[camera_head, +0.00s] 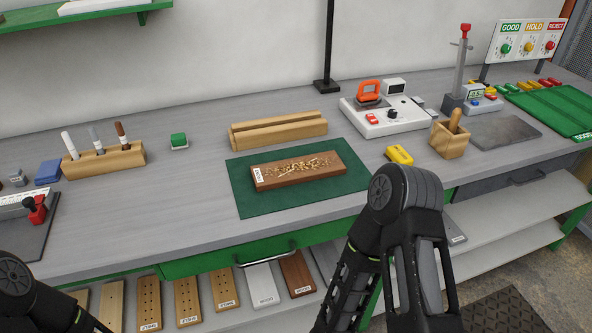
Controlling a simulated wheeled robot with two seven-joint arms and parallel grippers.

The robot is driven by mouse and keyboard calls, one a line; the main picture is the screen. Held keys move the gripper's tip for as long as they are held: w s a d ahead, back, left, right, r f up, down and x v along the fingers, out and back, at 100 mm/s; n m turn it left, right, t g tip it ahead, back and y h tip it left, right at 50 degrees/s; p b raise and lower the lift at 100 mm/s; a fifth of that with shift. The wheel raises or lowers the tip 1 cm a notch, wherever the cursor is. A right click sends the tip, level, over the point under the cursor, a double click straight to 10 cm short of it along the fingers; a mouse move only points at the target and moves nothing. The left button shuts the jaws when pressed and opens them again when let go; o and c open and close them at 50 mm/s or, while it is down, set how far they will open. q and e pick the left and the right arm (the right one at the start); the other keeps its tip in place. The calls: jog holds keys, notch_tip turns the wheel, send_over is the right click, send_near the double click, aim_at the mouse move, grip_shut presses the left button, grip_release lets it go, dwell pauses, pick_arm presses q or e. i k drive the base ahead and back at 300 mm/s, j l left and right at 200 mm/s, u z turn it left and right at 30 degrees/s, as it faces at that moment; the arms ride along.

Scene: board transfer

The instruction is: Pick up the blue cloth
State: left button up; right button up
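A small blue folded piece, which looks like the blue cloth (48,171), lies on the grey workbench at the far left. It sits just left of the wooden pen holder and appears flat and uncovered. My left arm shows only as dark links in the lower left corner, and its gripper is out of the picture. My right arm rises in the lower middle, bent at a joint, with its gripper below the picture's edge. Neither arm touches the cloth.
A wooden holder (104,161) with markers stands right of the cloth. A red-knobbed tool (36,208) on a dark plate is in front of it. A wooden board with shavings (297,170) lies on a green mat (245,199).

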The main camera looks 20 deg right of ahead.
aim_at(49, 171)
jog(key=j, duration=0.45)
jog(key=i+j, duration=0.15)
jog(key=j, duration=0.75)
jog(key=i, duration=0.05)
